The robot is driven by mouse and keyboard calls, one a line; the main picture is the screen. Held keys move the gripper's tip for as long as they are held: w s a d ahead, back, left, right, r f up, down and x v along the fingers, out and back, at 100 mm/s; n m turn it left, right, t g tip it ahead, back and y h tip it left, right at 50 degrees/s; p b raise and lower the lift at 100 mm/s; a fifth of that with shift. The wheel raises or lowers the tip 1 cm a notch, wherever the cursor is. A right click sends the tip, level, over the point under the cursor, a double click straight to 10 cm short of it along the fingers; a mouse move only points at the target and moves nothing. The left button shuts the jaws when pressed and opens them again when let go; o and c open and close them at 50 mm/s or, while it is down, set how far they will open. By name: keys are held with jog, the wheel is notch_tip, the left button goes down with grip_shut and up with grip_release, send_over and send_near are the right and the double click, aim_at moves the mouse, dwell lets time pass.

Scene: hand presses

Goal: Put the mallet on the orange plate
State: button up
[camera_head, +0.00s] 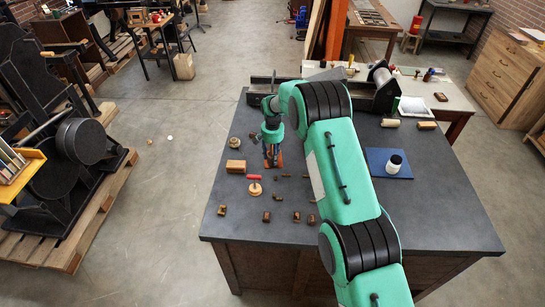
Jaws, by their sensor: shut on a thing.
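My gripper (272,163) is low over the left part of the dark table, pointing down. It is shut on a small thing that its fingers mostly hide. An orange-brown patch (279,160) shows at the fingertips. I cannot tell whether this patch is the held thing or part of the orange plate beneath it. I cannot make out the mallet clearly anywhere, and no whole orange plate shows. My arm covers the middle of the table.
Left of my gripper are a wooden block (235,167) and a round wooden piece (235,142). The table's front right is clear.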

jog(key=shift+f, duration=0.25)
jog(key=o, duration=1.5)
jog(key=shift+c, duration=0.2)
jog(key=shift+r, duration=0.1)
notch_tip(320, 180, up, 12)
jog(key=shift+r+b, duration=0.1)
jog(key=shift+b, duration=0.25)
